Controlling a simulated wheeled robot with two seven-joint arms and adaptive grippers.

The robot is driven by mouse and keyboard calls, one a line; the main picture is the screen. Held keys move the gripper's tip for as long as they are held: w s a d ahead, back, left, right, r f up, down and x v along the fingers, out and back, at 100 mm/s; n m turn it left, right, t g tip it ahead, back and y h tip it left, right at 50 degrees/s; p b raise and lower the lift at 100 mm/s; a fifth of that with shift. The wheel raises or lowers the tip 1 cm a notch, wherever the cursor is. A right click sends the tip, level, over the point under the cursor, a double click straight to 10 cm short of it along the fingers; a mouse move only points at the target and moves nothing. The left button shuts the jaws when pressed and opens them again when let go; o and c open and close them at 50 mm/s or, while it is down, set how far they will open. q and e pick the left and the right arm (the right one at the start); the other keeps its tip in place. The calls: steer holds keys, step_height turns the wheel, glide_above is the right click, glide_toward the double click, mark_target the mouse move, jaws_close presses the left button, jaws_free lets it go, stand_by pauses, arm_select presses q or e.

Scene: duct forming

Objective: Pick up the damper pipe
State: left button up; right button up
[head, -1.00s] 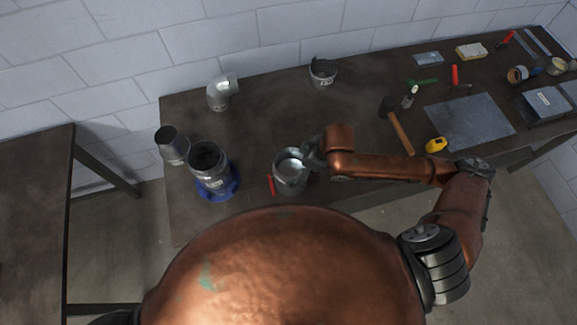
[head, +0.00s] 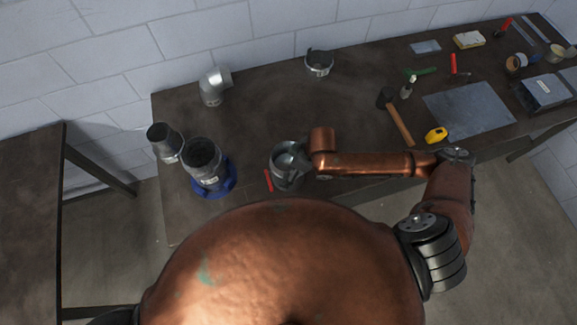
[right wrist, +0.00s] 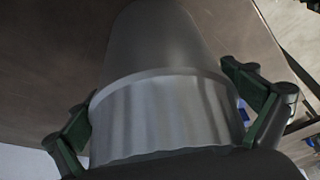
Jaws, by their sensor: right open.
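The damper pipe (head: 283,180) is a grey metal cylinder standing upright on the table near its front edge. A small red handle (head: 268,180) shows at its left side. My right gripper (head: 300,158) is at the pipe's upper right side, partly hidden by my own arm. In the right wrist view the pipe (right wrist: 165,60) fills the middle, with a raised band around it. The open green fingers of my right gripper (right wrist: 165,112) stand on both sides of it, close to its wall. Whether they touch it I cannot tell. My left gripper is not in view.
Left of the pipe stand a pipe in a blue ring (head: 214,187) and a tilted grey pipe (head: 165,142). An elbow (head: 213,86) and a collar (head: 319,63) stand behind. A hammer (head: 398,118), a metal sheet (head: 468,110) and a yellow tape measure (head: 436,135) lie to the right.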

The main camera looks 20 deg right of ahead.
steer(key=shift+a+f, duration=0.1)
steer(key=shift+f, duration=0.1)
steer(key=shift+c, duration=0.6)
steer(key=c, duration=1.1)
steer(key=shift+c, duration=0.4)
steer(key=shift+r, duration=0.15)
